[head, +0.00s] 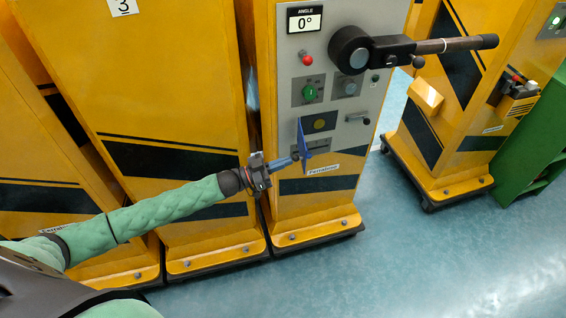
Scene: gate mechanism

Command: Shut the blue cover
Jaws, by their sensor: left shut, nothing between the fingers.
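The blue cover (304,139) is a thin plate on the grey control panel of the middle yellow cabinet. It stands out from the panel at an angle, open, on the left of a dark square with a yellowish disc (319,124). My left gripper (291,159) is shut, with nothing held. Its fingertips are at the lower left side of the blue cover, touching it or very close; I cannot tell which. My right gripper is not in view.
Above the cover are a green knob (310,93), a red button (307,60) and an angle display (304,19) reading 0°. A long dark lever (430,46) juts out to the right. A small handle (358,119) sits right of the cover. Blue floor (430,260) is clear in front.

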